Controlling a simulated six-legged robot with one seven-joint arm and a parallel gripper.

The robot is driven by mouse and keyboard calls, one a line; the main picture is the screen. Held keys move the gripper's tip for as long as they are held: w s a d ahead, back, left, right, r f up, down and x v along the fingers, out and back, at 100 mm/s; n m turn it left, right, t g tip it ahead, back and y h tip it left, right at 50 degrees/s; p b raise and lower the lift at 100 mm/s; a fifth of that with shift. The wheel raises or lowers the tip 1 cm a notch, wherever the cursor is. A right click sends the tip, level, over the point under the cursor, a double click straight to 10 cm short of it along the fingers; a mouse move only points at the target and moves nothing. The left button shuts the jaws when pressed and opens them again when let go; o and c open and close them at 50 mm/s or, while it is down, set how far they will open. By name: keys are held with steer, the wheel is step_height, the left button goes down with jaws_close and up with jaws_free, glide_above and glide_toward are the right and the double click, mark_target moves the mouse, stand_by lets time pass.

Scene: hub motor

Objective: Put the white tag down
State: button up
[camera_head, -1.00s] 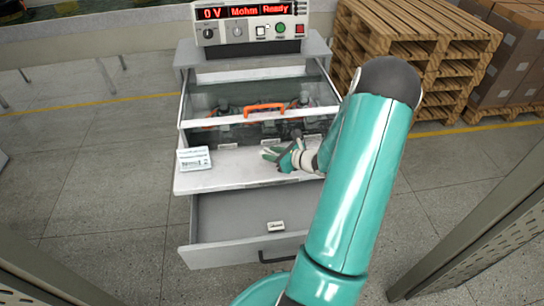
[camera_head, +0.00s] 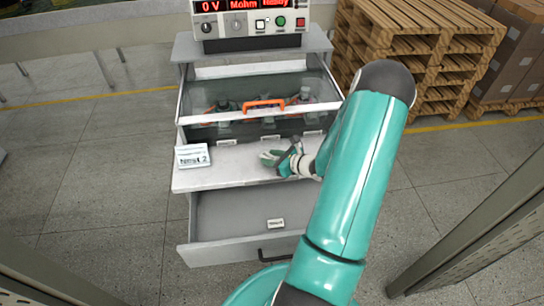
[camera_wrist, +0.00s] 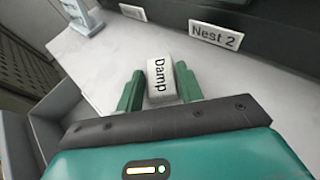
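The white tag (camera_wrist: 161,80), marked "Damp", is between the two green fingers of my gripper (camera_wrist: 160,88) in the wrist view. The tag and fingers are over the white shelf (camera_wrist: 120,62). In the head view my gripper (camera_head: 277,161) is low over the white shelf (camera_head: 225,172), right of its middle. The tag is not distinct there. Whether the tag touches the shelf cannot be told.
A small sign (camera_head: 193,155) stands at the shelf's left end. Behind is a clear-sided bin with an orange handle (camera_head: 264,105). A "Nest 2" label (camera_wrist: 215,37) is on the wall behind the shelf. An open drawer (camera_head: 230,235) below holds another small white tag (camera_head: 275,224).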

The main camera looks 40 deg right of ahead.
steer(key=shift+o, duration=1.1)
steer(key=shift+r, duration=0.2)
steer(key=v, duration=1.2)
steer(key=w+a+r+n+g+y, duration=0.2)
steer(key=a+r+n+g, duration=0.2)
steer(key=a+r+n, duration=0.5)
steer(key=w+a+r+n+g+y, duration=0.2)
steer(key=w+a+r+n+g, duration=0.3)
steer(key=a, duration=0.6)
steer(key=s+a+r+n+t+h, duration=0.1)
steer(key=s+a+r+n+h, duration=0.5)
steer(key=s+a+r+n, duration=0.6)
steer(key=a+r+n, duration=0.2)
steer(key=n, duration=0.5)
steer(key=shift+n+h, duration=0.3)
steer(key=shift+n, duration=0.1)
